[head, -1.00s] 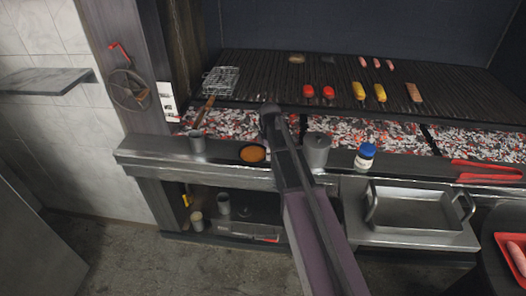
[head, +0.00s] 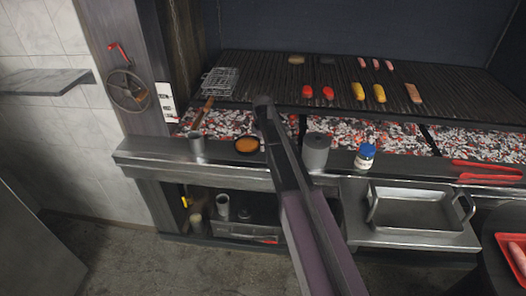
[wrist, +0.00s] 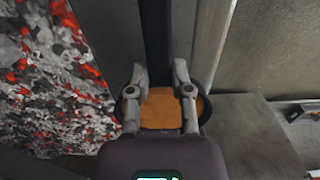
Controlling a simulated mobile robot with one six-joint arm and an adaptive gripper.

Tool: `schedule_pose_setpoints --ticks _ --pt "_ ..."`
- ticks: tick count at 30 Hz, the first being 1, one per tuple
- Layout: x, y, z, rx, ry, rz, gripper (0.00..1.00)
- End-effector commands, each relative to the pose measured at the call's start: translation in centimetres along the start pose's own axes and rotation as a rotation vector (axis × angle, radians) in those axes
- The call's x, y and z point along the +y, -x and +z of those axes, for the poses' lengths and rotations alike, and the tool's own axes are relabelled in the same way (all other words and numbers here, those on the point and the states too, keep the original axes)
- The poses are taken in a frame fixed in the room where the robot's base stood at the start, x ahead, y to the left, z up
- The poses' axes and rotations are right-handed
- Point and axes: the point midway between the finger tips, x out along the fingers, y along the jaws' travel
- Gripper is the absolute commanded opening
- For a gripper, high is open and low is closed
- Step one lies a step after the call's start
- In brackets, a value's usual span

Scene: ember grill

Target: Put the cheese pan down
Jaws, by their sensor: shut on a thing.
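The cheese pan (head: 247,145) is a small, dark, round pan filled with orange cheese. In the head view it shows at the back of the steel ledge (head: 140,153), against the glowing coals, just left of my arm. I cannot tell whether it touches the ledge or hangs above it. In the wrist view the orange cheese (wrist: 160,110) shows below and between the fingers of my gripper (wrist: 160,73). My gripper is shut on the pan, with a dark bar, apparently its handle, running between the fingertips. In the head view my arm hides the fingertips.
A metal cup (head: 197,146) stands left of the pan. A grey canister (head: 316,152) and a blue-and-white jar (head: 365,156) stand to the right. Coals (head: 385,133) burn behind the ledge, under the grill (head: 440,85) holding food. A steel tray (head: 415,208) sits lower right.

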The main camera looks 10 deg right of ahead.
Motion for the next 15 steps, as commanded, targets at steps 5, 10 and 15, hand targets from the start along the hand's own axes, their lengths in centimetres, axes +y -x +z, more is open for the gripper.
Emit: schedule_pose_setpoints --ticks 5,10,15 --pt "0.4 -1.5 -0.2 0.000 0.000 0.000 0.00" --pt "0.4 -2.9 -0.2 0.000 0.000 0.000 0.00" --pt "0.4 -3.5 -0.2 0.001 0.000 0.000 0.00"
